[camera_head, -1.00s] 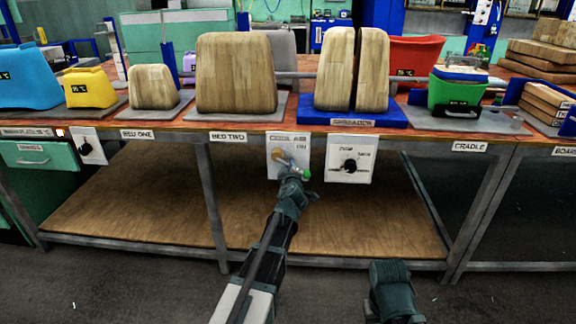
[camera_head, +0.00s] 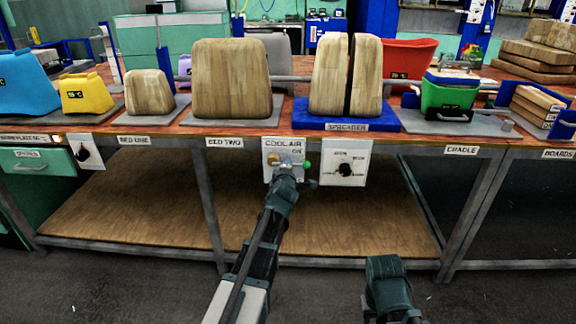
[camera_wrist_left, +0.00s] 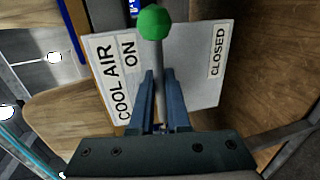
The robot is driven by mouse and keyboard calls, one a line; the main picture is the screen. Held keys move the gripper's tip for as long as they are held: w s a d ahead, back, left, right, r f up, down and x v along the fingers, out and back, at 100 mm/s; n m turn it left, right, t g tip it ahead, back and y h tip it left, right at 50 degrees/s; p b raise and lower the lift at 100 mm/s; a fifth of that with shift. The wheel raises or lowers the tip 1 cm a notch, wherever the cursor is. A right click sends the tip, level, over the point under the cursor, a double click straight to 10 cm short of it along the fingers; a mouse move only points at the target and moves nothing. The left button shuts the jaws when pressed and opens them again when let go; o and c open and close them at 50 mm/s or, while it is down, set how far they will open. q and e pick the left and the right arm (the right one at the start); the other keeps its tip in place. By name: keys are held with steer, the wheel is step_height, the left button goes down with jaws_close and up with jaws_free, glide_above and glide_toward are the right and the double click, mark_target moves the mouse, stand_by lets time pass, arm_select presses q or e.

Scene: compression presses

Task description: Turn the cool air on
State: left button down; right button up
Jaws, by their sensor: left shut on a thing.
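The cool air panel (camera_head: 270,173) hangs on the bench's front edge, and its printed label also shows in the left wrist view (camera_wrist_left: 200,45). There it reads "COOL AIR", "ON" and "CLOSED". A lever with a green ball end (camera_head: 307,164) points to the right across the panel. In the left wrist view the green ball (camera_wrist_left: 154,22) lies between the "ON" and "CLOSED" labels. My left gripper (camera_wrist_left: 160,78) is shut on the lever's grey stem, below the ball. In the head view my left gripper (camera_head: 288,174) covers part of the panel. My right gripper (camera_head: 388,270) is low at the front, its fingers not clear.
A dial panel (camera_head: 346,165) hangs just right of the cool air panel. Above are the blue spreader (camera_head: 345,117) with wooden blocks and the bed two block (camera_head: 231,75). A lower wooden shelf (camera_head: 150,205) lies behind my left arm.

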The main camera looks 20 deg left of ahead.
stand_by(0.3)
arm_select(q)
steer(key=c, duration=0.9)
jaws_free()
steer(key=p+v, duration=0.2)
steer(key=v, duration=1.1)
steer(key=shift+s+p, duration=0.3)
steer(key=shift+s, duration=0.05)
steer(key=shift+d+r, duration=0.1)
